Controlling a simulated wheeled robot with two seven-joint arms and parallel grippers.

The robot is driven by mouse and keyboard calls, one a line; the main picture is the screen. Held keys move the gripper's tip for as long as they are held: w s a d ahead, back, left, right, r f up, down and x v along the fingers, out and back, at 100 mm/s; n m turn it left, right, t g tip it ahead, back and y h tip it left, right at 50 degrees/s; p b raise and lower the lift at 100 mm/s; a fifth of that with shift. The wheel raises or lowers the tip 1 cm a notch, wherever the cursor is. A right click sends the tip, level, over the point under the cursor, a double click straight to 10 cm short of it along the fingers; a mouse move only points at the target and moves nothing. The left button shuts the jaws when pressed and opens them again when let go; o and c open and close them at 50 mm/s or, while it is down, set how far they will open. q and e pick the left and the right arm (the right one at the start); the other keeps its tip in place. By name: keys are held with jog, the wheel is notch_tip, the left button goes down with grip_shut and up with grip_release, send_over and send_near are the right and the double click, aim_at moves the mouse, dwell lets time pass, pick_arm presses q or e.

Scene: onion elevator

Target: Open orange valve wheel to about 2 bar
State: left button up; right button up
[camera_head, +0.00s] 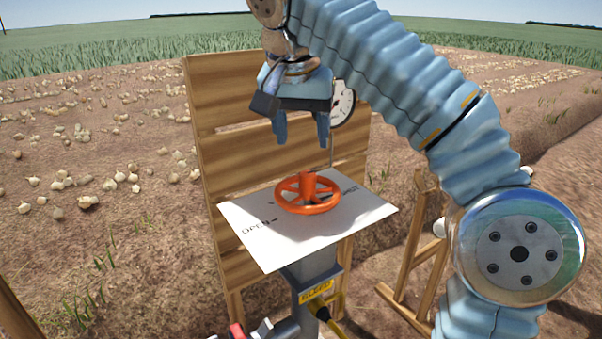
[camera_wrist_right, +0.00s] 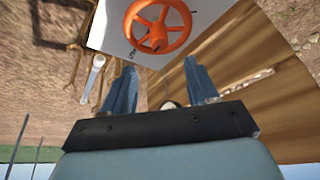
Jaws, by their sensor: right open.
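The orange valve wheel (camera_head: 307,194) lies flat above a white plate (camera_head: 280,246) with printed lettering, on a grey valve body. My right gripper (camera_head: 301,141) hangs above the wheel with its fingers pointing down, apart from it. The fingers are open with nothing between them. In the right wrist view the wheel (camera_wrist_right: 158,26) shows beyond the open fingertips (camera_wrist_right: 163,78). A round white gauge (camera_head: 342,103) is behind the gripper, partly covered by it; its reading cannot be made out. My left gripper is not in view.
A slatted wooden board (camera_head: 228,165) stands right behind the wheel and gauge. A wooden frame (camera_head: 411,262) stands at the right. A wrench-like tool (camera_wrist_right: 93,76) shows in the wrist view. Onions lie on the soil at left.

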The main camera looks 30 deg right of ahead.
aim_at(307, 174)
jog(key=x, duration=1.2)
jog(key=shift+f, duration=0.1)
jog(key=c, duration=1)
